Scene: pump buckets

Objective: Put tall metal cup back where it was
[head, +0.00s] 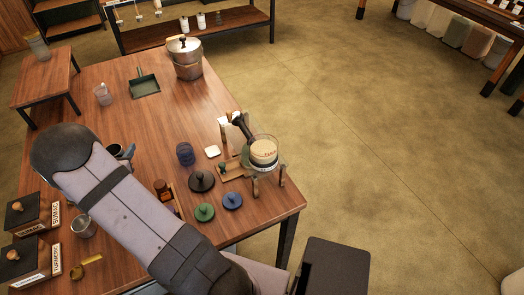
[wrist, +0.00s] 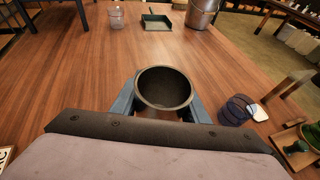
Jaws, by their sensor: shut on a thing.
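A dark grey metal cup (wrist: 152,103) with a round open mouth stands upright between the two blue-grey fingers of my gripper (wrist: 162,106), seen from above in the wrist view. My gripper is shut on it. In the head view the cup (head: 112,149) shows only partly beside my gripper (head: 122,152), with my arm covering the rest. Whether its base touches the wooden table (head: 150,120) cannot be told. The cup looks empty inside.
A clear cup (head: 103,94), green dustpan (head: 144,84) and metal bucket (head: 186,62) stand at the back. A blue glass (head: 185,153), lids (head: 204,212) and a jar on a stand (head: 264,153) are right. Another metal cup (head: 83,226) is front left. The middle table is clear.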

